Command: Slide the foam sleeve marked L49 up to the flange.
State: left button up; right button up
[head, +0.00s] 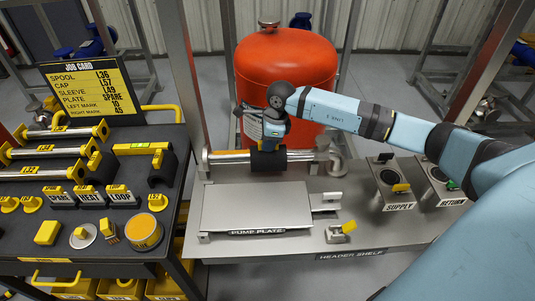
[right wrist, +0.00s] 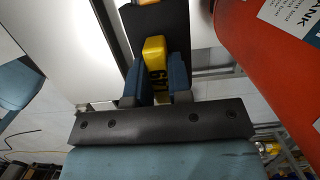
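A black foam sleeve (head: 268,161) sits around a silver pipe (head: 229,157) above the header shelf, near the pipe's middle. Flange-like ends show at the pipe's left end (head: 205,160) and right end (head: 335,160); bare pipe shows on both sides of the sleeve. My right gripper (head: 269,142) reaches down onto the sleeve from above. In the right wrist view, its blue fingers (right wrist: 160,78) close on both sides of a yellow tab (right wrist: 154,52) on the black sleeve (right wrist: 163,20). The tab's marking is only partly readable. My left gripper is out of view.
A red tank (head: 285,75) stands right behind the pipe. The pump plate (head: 255,206) lies in front, with supply (head: 397,202) and return fittings at right. A dark cart (head: 100,245) with yellow-tagged parts and a job card (head: 92,90) stands at left.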

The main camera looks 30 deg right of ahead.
aim_at(254, 149)
jog(key=shift+a, duration=0.15)
jog(key=shift+w+a+b, duration=0.25)
jog(key=shift+w+a, duration=0.2)
jog(key=shift+a, duration=0.25)
jog(key=shift+w+a+b, duration=0.25)
jog(key=shift+w+a, duration=0.2)
jog(key=shift+a, duration=0.25)
jog(key=shift+w+a+b, duration=0.3)
jog(key=shift+w+a, duration=0.15)
jog(key=shift+a, duration=0.3)
jog(key=shift+w+a+b, duration=0.25)
jog(key=shift+w+a, duration=0.2)
jog(key=shift+a, duration=0.3)
jog(key=shift+w, duration=0.1)
jog(key=shift+w+a+b, duration=0.3)
jog(key=shift+w+a, duration=0.15)
jog(key=shift+a, duration=0.3)
jog(key=shift+w+a+b, duration=0.25)
jog(key=shift+w+a, duration=0.15)
jog(key=shift+a, duration=0.3)
jog(key=shift+w+a+b, duration=0.3)
jog(key=shift+w+a, duration=0.15)
jog(key=shift+a, duration=0.35)
